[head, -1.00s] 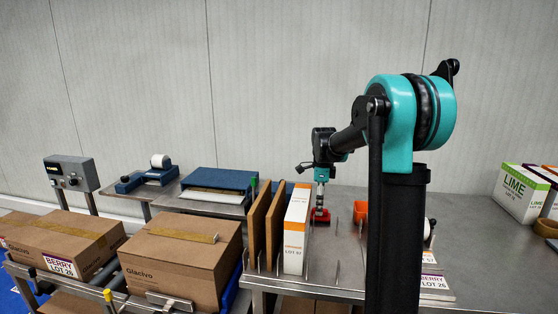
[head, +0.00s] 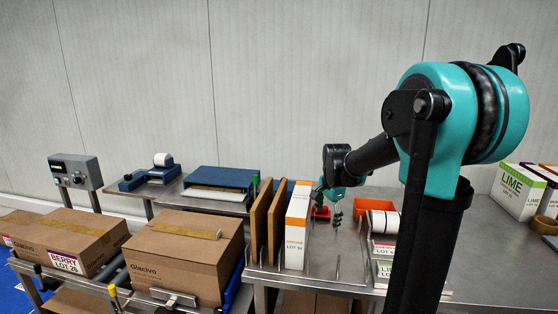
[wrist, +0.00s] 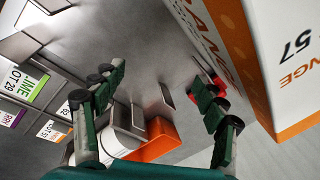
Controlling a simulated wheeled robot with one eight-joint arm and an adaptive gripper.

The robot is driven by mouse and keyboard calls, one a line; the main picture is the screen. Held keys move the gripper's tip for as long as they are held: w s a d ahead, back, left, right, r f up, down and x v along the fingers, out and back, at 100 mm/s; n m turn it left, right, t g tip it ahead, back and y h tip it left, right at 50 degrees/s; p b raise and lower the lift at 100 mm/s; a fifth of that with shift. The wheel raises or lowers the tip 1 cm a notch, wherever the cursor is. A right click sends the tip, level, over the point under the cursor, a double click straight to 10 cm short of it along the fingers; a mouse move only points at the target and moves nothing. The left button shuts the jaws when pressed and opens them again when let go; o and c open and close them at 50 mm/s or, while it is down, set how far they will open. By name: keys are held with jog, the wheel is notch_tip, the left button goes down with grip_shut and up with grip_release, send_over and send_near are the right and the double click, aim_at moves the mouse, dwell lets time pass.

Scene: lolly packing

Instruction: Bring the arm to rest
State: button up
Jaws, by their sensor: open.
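My gripper (head: 337,214) is above the steel table (head: 500,262), to the right of the white and orange carton (head: 297,226) in the head view. In the wrist view my gripper (wrist: 160,92) has its green fingers spread wide with nothing between them. The orange and white carton (wrist: 245,50) is close on the right of that view. My arm bends down from the large teal joint at the right of the head view.
Brown dividers (head: 262,222) stand left of the carton. An orange bin (head: 374,206) and a red item (head: 322,212) are near my gripper. Taped boxes (head: 185,262) sit on the conveyor at left. LIME cartons (head: 519,190) and a tape roll (head: 544,221) are at right.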

jog(key=s+f+n+t, duration=0.1)
jog(key=s+n, duration=0.3)
jog(key=s+d+f+n+t, duration=0.1)
jog(key=s+n+t, duration=0.1)
jog(key=s+n, duration=0.2)
jog(key=s+d+f+n+t, duration=0.1)
jog(key=s+f+n, duration=0.1)
jog(key=s+n, duration=0.2)
jog(key=shift+d+n, duration=0.15)
jog(key=shift+n, duration=0.15)
jog(key=s+f, duration=0.2)
jog(key=s, duration=0.1)
jog(key=s+f+g, duration=0.1)
jog(key=s+f, duration=0.1)
jog(key=s, duration=0.2)
jog(key=s+f+g, duration=0.1)
jog(key=s+f, duration=0.1)
jog(key=s, duration=0.2)
jog(key=shift+f, duration=0.25)
